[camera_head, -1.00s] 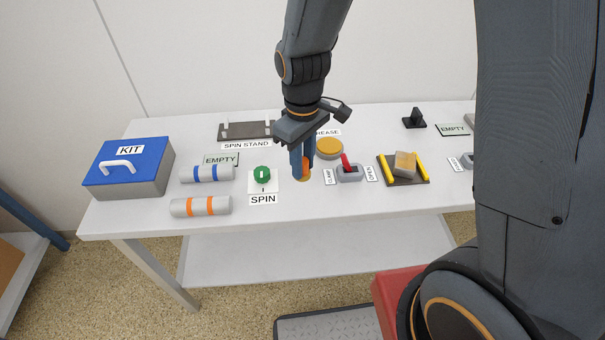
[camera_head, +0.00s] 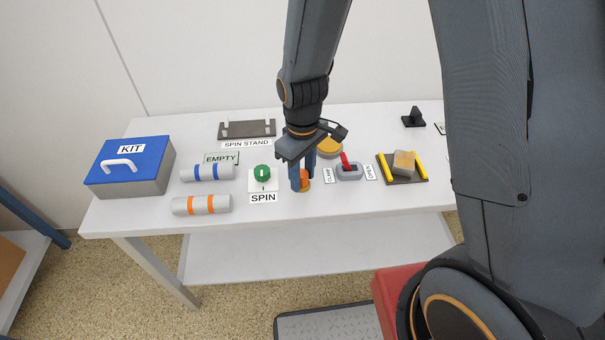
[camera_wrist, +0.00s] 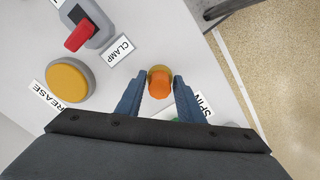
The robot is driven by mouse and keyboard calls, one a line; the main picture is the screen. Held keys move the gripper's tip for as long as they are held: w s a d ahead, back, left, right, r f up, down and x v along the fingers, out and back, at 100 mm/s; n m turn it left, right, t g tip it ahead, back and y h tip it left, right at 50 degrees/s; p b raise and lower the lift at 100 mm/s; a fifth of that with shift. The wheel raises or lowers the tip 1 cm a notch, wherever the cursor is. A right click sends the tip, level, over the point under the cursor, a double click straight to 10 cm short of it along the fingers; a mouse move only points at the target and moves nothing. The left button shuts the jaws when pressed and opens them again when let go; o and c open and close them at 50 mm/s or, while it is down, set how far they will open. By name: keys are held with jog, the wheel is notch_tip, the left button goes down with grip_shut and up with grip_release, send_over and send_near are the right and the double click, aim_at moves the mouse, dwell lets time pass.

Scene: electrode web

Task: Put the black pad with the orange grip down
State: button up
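My gripper (camera_head: 302,181) points down over the table's front middle, just right of the SPIN dial (camera_head: 262,175). Its two blue fingers are shut around the orange grip (camera_head: 304,177), which also shows between the fingertips in the wrist view (camera_wrist: 159,86). A gold-brown round part shows at the grip's lower end; I see no black on this piece. I cannot tell whether its underside touches the table (camera_head: 340,200).
Right of my gripper are the red-levered clamp switch (camera_head: 348,170) and a tray with yellow rails (camera_head: 403,181). Behind is the round yellow grease pad (camera_wrist: 70,80). Left are two banded cylinders (camera_head: 201,205) and the blue-lidded kit box (camera_head: 130,165). A black piece (camera_head: 414,118) stands at the back right.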

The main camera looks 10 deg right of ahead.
aim_at(302, 174)
jog(key=shift+o, duration=0.3)
notch_tip(302, 174, up, 12)
jog(key=b, duration=0.1)
jog(key=s+d+m+t, duration=0.1)
jog(key=s+d+m, duration=0.6)
jog(key=d, duration=0.5)
jog(key=shift+s+d+f+m, duration=0.3)
jog(key=shift+d+f+m, duration=0.1)
jog(key=shift+m, duration=0.4)
jog(key=shift+o, duration=0.5)
jog(key=shift+a, duration=0.1)
